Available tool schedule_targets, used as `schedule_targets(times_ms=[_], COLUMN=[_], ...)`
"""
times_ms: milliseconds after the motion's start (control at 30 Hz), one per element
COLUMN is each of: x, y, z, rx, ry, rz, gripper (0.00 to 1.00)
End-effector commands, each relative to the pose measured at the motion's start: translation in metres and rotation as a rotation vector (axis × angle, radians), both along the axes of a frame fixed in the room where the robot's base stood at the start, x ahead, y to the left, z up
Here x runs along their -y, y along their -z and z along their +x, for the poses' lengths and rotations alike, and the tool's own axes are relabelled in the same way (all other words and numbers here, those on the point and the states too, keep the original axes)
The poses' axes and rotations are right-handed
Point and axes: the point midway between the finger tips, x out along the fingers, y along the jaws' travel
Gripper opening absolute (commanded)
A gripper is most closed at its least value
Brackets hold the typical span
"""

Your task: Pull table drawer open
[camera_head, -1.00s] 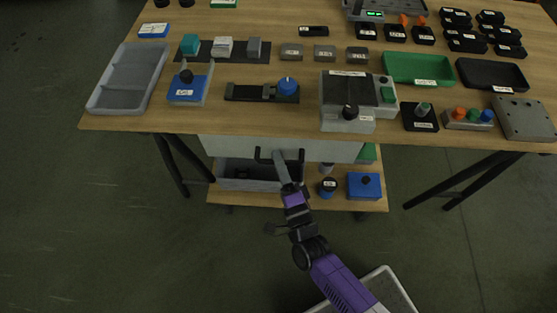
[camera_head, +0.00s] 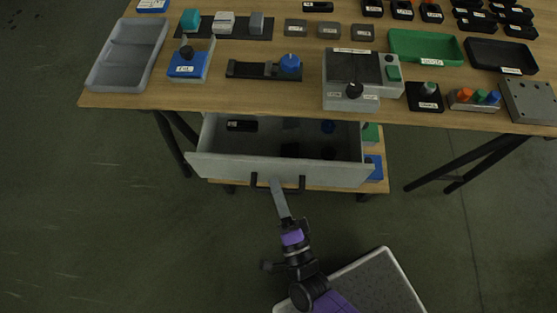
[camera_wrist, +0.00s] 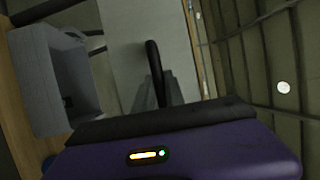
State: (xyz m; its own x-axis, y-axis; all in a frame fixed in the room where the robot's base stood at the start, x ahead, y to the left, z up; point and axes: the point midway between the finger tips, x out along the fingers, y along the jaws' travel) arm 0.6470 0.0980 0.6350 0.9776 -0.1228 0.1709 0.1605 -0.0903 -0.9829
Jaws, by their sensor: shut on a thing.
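The table drawer (camera_head: 225,170) is pulled out from under the wooden table (camera_head: 300,114), and its inside shows several small dark items and a blue one. Its pale front carries a dark bar handle (camera_head: 302,184). The exact contact is partly hidden by my fingers.
The table top holds a grey tray (camera_head: 101,78), a blue block device (camera_head: 188,66), a grey machine box (camera_head: 350,101) and a green tray (camera_head: 425,61). Dark table legs (camera_head: 470,163) stand at the sides. The floor in front is clear at left.

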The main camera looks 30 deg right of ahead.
Motion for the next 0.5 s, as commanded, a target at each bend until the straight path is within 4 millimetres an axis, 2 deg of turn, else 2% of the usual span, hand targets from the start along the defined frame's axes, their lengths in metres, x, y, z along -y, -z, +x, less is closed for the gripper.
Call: schedule_targets(times_ms=[33, 200, 500], x=[-0.008, -0.027, -0.049], y=[0.004, 0.004, 0.002], z=[-0.014, -0.047, -0.084], rx=[-0.007, -0.006, -0.004], ry=[-0.003, -0.002, -0.002], rz=[0.002, 0.002, 0.000], gripper=[0.00, 0.00, 0.00])
